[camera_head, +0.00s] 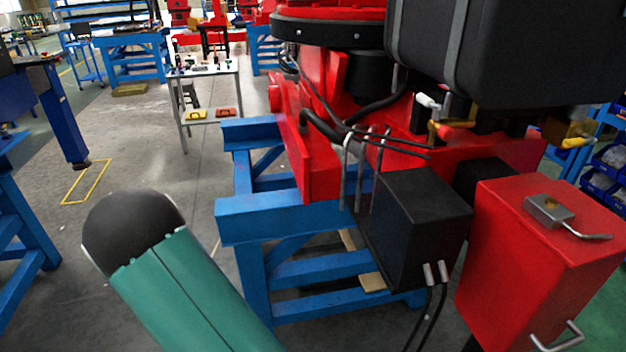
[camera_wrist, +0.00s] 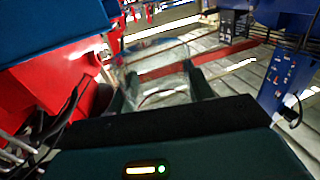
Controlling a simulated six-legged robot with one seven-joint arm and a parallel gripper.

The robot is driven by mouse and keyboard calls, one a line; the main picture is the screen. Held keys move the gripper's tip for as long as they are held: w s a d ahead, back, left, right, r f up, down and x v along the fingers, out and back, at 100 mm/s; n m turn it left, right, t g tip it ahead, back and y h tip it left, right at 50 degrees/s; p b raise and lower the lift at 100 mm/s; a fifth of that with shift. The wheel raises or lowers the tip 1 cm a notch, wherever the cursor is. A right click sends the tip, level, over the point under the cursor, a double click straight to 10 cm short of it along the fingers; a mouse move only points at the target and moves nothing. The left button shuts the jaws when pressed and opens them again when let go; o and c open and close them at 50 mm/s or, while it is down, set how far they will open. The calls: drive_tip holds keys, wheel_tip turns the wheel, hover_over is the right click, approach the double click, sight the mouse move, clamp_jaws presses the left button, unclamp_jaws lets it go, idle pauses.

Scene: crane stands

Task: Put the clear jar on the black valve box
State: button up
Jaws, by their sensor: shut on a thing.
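The clear jar (camera_wrist: 160,84) is see-through and shows in the middle of the wrist view. My gripper (camera_wrist: 164,88) is shut on it, with one dark finger on each side. The jar's lower part is hidden behind the dark body of my gripper. The black valve box (camera_head: 420,226) is in the head view, right of centre, on the front of the red machine, with a bare flat top. My gripper and the jar do not show in the head view. I cannot make out the black box in the wrist view.
A red box (camera_head: 540,262) with a metal latch stands just right of the black box. Bent metal pipes (camera_head: 364,165) and hoses rise at its left. A large black case (camera_head: 500,50) overhangs behind. A blue stand (camera_head: 262,218) carries the machine. Open floor lies left.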

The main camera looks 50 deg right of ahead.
drive_tip(key=s+d+r+m+g+h, duration=0.4)
drive_tip(key=s+d+r, duration=0.2)
drive_tip(key=d+r, duration=0.15)
drive_tip(key=s+d+r+m+g+h, duration=0.4)
drive_tip(key=s+d+r, duration=0.25)
drive_tip(key=d, duration=0.25)
drive_tip(key=s+d+r+m+g, duration=0.25)
drive_tip(key=s+r+g, duration=0.2)
drive_tip(key=s, duration=0.45)
drive_tip(key=s+d+r+m+g, duration=0.25)
drive_tip(key=s+r+g, duration=0.2)
drive_tip(key=s, duration=0.35)
drive_tip(key=s+d+r+m+g, duration=0.25)
drive_tip(key=s+g, duration=0.25)
drive_tip(key=s, duration=0.4)
drive_tip(key=shift+m+h, duration=0.3)
drive_tip(key=shift+m, duration=0.05)
drive_tip(key=x, duration=1.2)
drive_tip(key=shift+w+d+r, duration=0.1)
drive_tip(key=shift+d+r, duration=0.3)
drive_tip(key=shift+d, duration=0.05)
drive_tip(key=x, duration=0.2)
drive_tip(key=f+x, duration=0.1)
drive_tip(key=x, duration=0.1)
drive_tip(key=shift+d, duration=0.25)
drive_tip(key=shift+f, duration=0.3)
drive_tip(key=shift+a+f, duration=0.1)
drive_tip(key=o, duration=1)
drive_tip(key=shift+c, duration=0.2)
